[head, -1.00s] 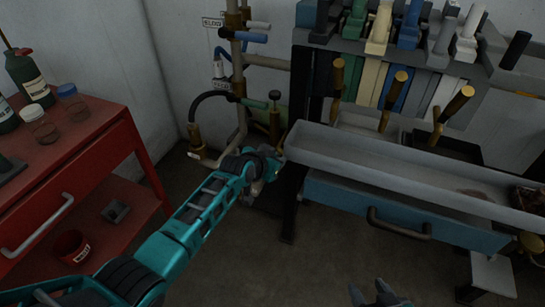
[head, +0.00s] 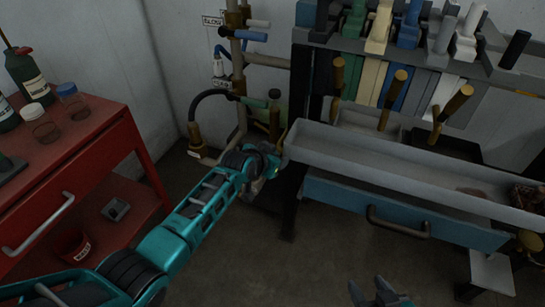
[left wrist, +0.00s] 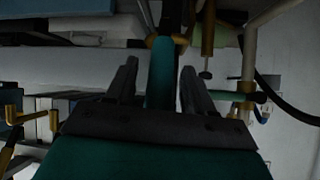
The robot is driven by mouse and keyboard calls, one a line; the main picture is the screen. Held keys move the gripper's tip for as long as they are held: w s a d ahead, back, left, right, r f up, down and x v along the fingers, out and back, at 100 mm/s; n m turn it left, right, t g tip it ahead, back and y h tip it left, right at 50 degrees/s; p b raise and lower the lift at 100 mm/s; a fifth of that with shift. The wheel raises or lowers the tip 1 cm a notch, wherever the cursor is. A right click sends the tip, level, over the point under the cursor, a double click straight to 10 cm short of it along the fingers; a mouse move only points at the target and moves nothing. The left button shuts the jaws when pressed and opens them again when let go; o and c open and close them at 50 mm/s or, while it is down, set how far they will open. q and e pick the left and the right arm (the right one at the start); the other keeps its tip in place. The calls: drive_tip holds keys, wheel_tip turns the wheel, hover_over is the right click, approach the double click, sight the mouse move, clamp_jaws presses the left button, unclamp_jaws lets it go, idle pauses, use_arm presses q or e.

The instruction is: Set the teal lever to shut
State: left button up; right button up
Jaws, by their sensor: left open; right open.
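A teal lever (left wrist: 160,72) shows in the left wrist view as an upright bar, with its rounded end close to a brass fitting. My left gripper (left wrist: 158,80) is open, with one dark finger on each side of the lever; I cannot tell whether either finger touches it. In the head view my left gripper (head: 263,168) is low in front of the pipework, and it hides the lever there. My right gripper (head: 376,292) is at the bottom edge of the head view, open and empty, away from the pipes.
A green handle (head: 254,103) and a brass cylinder (head: 275,122) sit on the pipes just above my left gripper. A grey trough (head: 400,172) over a blue drawer (head: 345,200) stands to the right. A red cart (head: 75,165) stands at left. Floor between is clear.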

use_arm(q)
drive_tip(key=shift+r, duration=0.1)
drive_tip(key=shift+s+a+r, duration=0.15)
drive_tip(key=shift+s+r, duration=0.05)
drive_tip(key=shift+s, duration=0.05)
drive_tip(key=p+v, duration=0.3)
drive_tip(key=v, duration=0.9)
drive_tip(key=shift+c, duration=0.3)
